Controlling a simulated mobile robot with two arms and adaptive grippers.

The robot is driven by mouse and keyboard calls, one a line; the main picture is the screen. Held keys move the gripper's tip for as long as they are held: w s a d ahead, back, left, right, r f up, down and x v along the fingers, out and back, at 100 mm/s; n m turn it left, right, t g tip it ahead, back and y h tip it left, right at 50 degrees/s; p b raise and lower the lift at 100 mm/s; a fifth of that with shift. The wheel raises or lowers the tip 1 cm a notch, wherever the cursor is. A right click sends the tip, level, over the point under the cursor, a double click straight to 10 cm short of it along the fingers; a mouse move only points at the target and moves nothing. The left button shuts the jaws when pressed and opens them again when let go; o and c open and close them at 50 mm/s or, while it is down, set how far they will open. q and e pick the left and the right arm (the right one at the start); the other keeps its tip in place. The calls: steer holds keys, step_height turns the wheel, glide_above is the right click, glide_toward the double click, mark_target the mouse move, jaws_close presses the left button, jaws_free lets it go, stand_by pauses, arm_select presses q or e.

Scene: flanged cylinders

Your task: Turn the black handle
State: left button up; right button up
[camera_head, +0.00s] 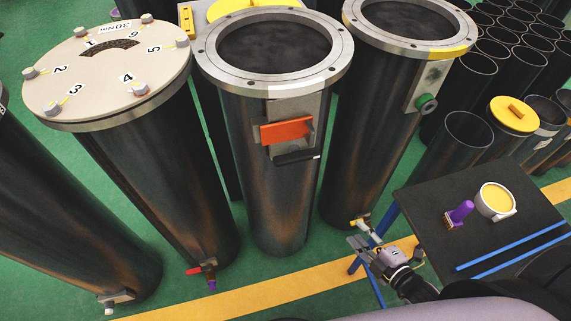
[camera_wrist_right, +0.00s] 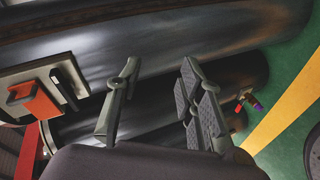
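The black handle (camera_head: 297,157) is a short dark bar on the front of the middle open cylinder (camera_head: 275,185), just below an orange-red block (camera_head: 286,131) on a metal plate. In the right wrist view the black handle (camera_wrist_right: 65,88) shows at the left beside the orange block (camera_wrist_right: 37,100). My right gripper (camera_head: 358,238) is low, to the right of and below the handle, well apart from it. In the right wrist view its two fingers (camera_wrist_right: 160,66) are spread with nothing between them. My left gripper is in neither view.
A flanged, lidded cylinder (camera_head: 108,70) stands left, and another open one (camera_head: 375,120) stands right. A small dark table (camera_head: 475,235) with a purple item (camera_head: 459,213) and a yellow-topped cup (camera_head: 496,200) is near my right gripper. A red-handled valve (camera_head: 203,269) sticks out low.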

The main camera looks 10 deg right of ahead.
steer(key=w+a+r+n+t+y, duration=0.1)
steer(key=a+r+n+y, duration=0.15)
steer(key=r, duration=0.55)
steer(key=a+r+n+t+y, duration=0.2)
steer(key=a+r+n, duration=0.15)
steer(key=r, duration=0.35)
arm_select(q)
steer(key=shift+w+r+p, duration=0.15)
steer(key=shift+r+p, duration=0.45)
steer(key=shift+p, duration=0.05)
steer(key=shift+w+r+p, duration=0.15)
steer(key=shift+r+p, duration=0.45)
arm_select(e)
glide_toward(300, 161)
steer(key=x, duration=0.9)
steer(key=shift+w+a, duration=0.1)
steer(key=shift+w, duration=0.3)
jaws_close()
